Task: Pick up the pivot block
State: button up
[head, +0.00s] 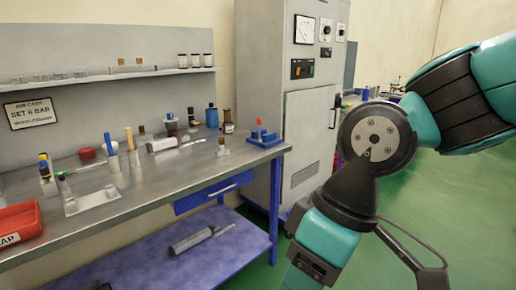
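I cannot tell for certain which item is the pivot block. A small grey and brown piece (222,147) stands near the right part of the steel workbench (215,168). A blue block with a red top (263,134) sits at the bench's right end. A white plate with upright parts (92,200) lies on the left part of the bench. My arm fills the right side of the head view and runs down past the bottom edge. My gripper is not visible in this view.
A red bin (20,222) stands at the bench's front left. A wall shelf (110,77) holds small jars. A grey cylinder (195,240) lies on the blue lower shelf (150,255). A grey cabinet (310,130) stands beyond the bench. Green floor (470,200) is open at right.

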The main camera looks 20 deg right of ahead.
aim_at(221, 150)
jog(key=u, duration=0.3)
jog(key=i, duration=2.15)
jog(key=z, duration=0.15)
